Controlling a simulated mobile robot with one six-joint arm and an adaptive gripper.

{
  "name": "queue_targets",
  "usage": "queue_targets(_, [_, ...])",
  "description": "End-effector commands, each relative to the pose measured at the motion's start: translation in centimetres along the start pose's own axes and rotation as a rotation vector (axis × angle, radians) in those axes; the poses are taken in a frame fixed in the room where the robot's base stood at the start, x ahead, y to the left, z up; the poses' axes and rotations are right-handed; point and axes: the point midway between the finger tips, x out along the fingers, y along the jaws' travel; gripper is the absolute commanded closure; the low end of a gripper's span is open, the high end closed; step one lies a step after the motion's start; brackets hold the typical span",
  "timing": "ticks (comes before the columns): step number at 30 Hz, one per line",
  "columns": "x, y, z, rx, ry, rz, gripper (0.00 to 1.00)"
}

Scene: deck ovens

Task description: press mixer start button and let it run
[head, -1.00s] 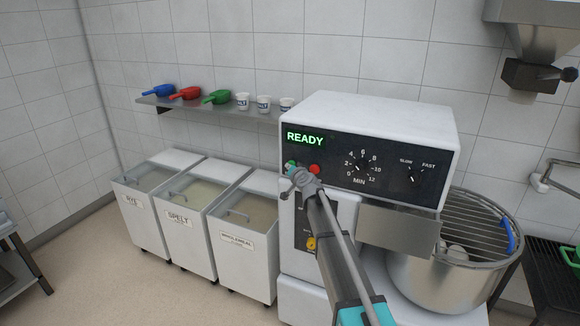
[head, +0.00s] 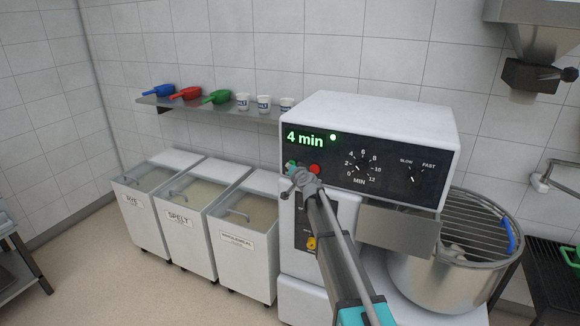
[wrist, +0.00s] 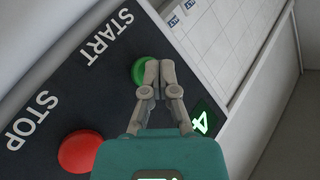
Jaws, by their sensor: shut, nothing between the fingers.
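The mixer (head: 385,115) stands right of centre, and its display (head: 305,139) reads "4 min" with a lit green dot beside it. My gripper (head: 295,171) is shut and empty, its tips at the green start button (head: 290,166). In the wrist view the fingertips (wrist: 158,68) cover part of the green button (wrist: 138,70) beside the word START. They look in contact with it, though the exact gap is hidden. The red stop button (head: 314,169) is just to the right; it also shows in the wrist view (wrist: 80,152). The bowl (head: 450,285) sits under a wire guard (head: 470,228).
The minute dial (head: 361,168) and the slow/fast knob (head: 412,175) are on the same panel. Flour bins (head: 180,228) stand to the left. A shelf (head: 170,104) with scoops and cups is on the wall behind.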

Motion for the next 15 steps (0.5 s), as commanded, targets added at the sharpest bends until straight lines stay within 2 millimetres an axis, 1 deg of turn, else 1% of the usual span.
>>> queue_targets(9, [-0.91, -0.63, 0.66, 0.000, 0.000, 0.000, 1.00])
queue_targets(15, [-1.02, -0.73, 0.75, 0.001, 0.000, 0.000, 1.00])
